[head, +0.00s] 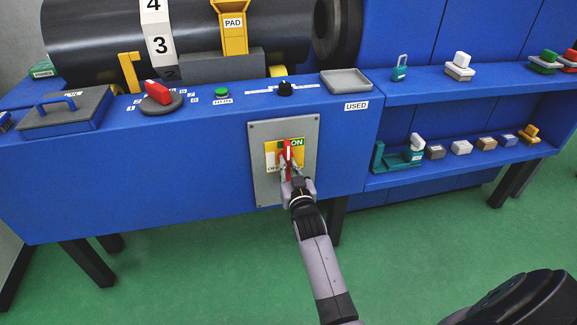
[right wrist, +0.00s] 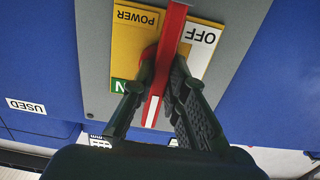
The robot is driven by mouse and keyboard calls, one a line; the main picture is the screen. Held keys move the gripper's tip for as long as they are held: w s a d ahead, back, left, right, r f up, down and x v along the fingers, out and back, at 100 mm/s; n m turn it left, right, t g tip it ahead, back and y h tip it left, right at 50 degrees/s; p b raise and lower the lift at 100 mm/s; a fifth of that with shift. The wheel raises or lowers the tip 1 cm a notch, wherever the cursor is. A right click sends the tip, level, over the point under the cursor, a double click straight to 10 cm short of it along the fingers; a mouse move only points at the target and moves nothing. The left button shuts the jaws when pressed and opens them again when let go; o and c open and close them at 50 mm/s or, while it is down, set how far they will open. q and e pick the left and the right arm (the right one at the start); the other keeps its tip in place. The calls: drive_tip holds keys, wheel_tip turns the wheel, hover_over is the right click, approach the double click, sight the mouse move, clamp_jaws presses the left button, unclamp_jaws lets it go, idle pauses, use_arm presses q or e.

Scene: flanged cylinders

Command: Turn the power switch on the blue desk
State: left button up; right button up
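The power switch is a red handle with a white stripe (head: 289,150) on a yellow plate marked ON at upper right and OFF at lower left. It sits on a grey panel (head: 262,130) on the front of the blue desk (head: 130,165). In the head view the handle stands about upright. My right gripper (head: 289,170) is at the handle. In the right wrist view its two fingers (right wrist: 164,75) lie against both sides of the red handle (right wrist: 172,40), closed on it. My left gripper is not in view.
Above the panel, the desk top holds a green button (head: 222,92), a black knob (head: 285,88), a red-handled dial (head: 158,92) and a grey tray (head: 345,80). Shelves at right hold small blocks (head: 461,147). Green floor (head: 430,230) lies open in front.

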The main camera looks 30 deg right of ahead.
drive_tip(key=o, duration=0.5)
drive_tip(key=shift+c, duration=0.2)
drive_tip(key=v, duration=0.7)
drive_tip(key=shift+s, duration=0.25)
drive_tip(key=shift+a, duration=0.1)
